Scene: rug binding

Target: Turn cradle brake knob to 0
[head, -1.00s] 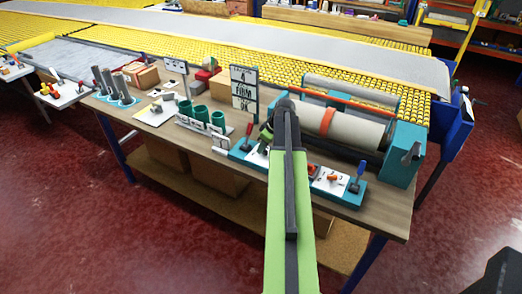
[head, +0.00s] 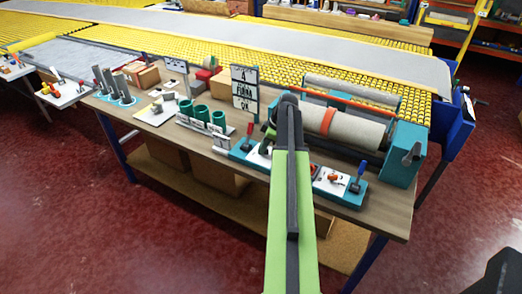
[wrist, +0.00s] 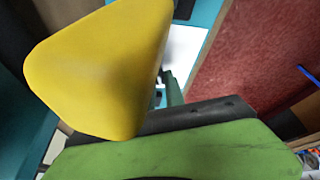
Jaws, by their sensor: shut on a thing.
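The teal control base (head: 240,154) runs along the table front below the roller cradle. My gripper (head: 266,138) is at its left part, mostly hidden behind my own arm in the head view. In the wrist view a smooth yellow knob-like piece (wrist: 100,70) fills the upper left, close to the camera. My green and black gripper (wrist: 165,120) is shut on it. A white plate (wrist: 186,48) shows behind it. I cannot read the scale or the knob's setting there. An orange knob (head: 333,177) sits on a separate white plate to the right.
A red lever (head: 249,129) stands left of my gripper and a blue lever (head: 357,184) to the right. A sign (head: 245,88) reading 4, OK stands behind. Teal cups (head: 200,112) are further left. The grey roller (head: 345,127) with an orange band lies behind the base.

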